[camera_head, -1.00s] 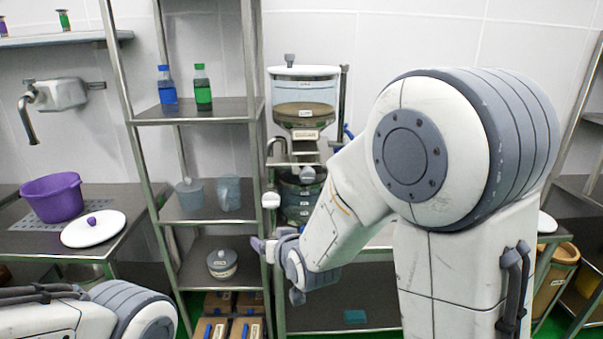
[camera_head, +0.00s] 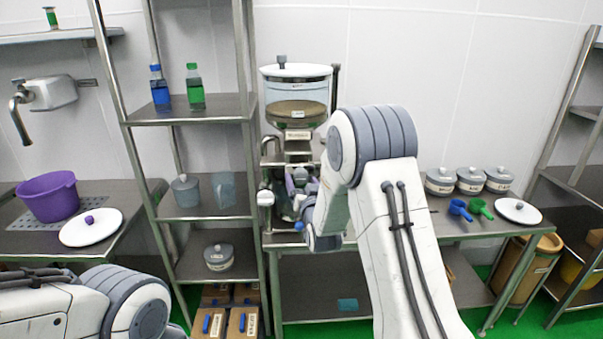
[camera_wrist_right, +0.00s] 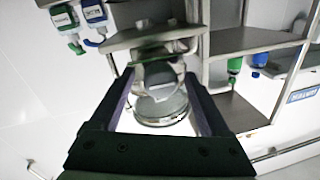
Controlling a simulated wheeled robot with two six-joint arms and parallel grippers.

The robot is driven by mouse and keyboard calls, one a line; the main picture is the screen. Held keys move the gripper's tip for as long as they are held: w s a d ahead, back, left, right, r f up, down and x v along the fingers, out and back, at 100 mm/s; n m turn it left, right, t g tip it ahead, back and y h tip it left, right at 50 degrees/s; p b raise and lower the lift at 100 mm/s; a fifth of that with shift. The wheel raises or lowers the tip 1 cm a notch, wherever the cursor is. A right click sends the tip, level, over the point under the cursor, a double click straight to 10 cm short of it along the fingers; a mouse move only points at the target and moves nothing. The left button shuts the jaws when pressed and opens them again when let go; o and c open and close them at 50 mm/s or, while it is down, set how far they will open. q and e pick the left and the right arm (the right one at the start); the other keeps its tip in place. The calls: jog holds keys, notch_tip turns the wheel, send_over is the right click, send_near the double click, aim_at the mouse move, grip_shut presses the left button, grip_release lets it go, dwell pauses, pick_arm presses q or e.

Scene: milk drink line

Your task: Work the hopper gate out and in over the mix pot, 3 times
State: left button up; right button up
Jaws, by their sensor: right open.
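The hopper (camera_head: 297,90), a clear vessel with a white lid and brownish contents, stands on a steel frame at the back of the bench. Its gate (camera_head: 298,138) seems to be the metal part at the outlet below; its exact position is unclear. The mix pot (camera_head: 285,208) below is mostly hidden behind my right gripper (camera_head: 300,180), which is in front of the stand under the outlet. In the right wrist view, turned upside down, my right gripper (camera_wrist_right: 157,76) is open, with the hopper (camera_wrist_right: 162,108) seen between its fingers. Contact with the gate cannot be told. My left gripper is out of view.
A steel shelf rack (camera_head: 190,115) with bottles and jugs stands close left of the hopper. Lidded jars (camera_head: 470,180), blue and green scoops (camera_head: 480,208) and a white lid (camera_head: 518,211) lie on the bench to the right. A purple tub (camera_head: 48,197) stands far left.

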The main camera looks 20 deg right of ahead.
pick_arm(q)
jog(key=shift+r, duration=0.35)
pick_arm(e)
jog(key=shift+w+d, duration=0.1)
jog(key=shift+w, duration=0.75)
